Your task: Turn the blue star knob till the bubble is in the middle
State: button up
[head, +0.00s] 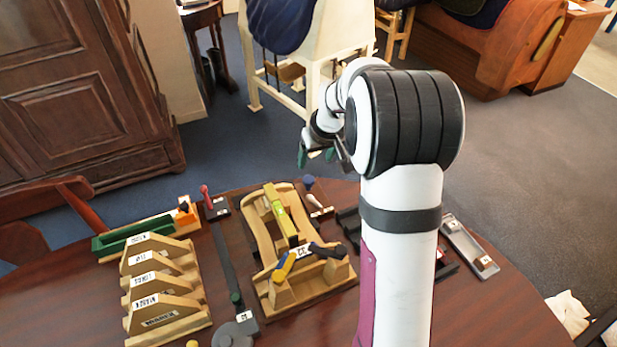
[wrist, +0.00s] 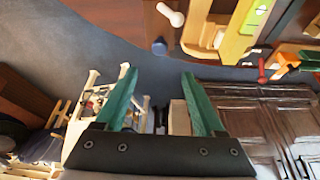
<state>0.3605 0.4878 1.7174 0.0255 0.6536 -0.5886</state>
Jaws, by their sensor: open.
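A small blue knob (head: 309,182) stands at the back edge of the wooden saddle fixture (head: 262,222). It also shows in the wrist view (wrist: 159,46), above and beyond my fingertips; its star shape is too small to make out. A yellow-green spirit level (head: 280,212) lies along the fixture and shows partly in the wrist view (wrist: 256,16). Its bubble is too small to place. My gripper (head: 316,157) is open and empty behind the table's far edge, near the blue knob but apart from it. In the wrist view its green fingers (wrist: 158,76) are spread.
A yellow handle (head: 283,267) and a black one (head: 327,250) sit at the fixture's front. A labelled wooden rack (head: 160,285), a green tray (head: 130,236) and a red-handled tool (head: 206,197) stand to the left. A grey tray (head: 468,246) lies right.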

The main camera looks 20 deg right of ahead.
aim_at(309, 179)
jog(key=x, duration=1.2)
jog(key=shift+w+f, duration=0.1)
jog(key=shift+f, duration=0.3)
grip_shut()
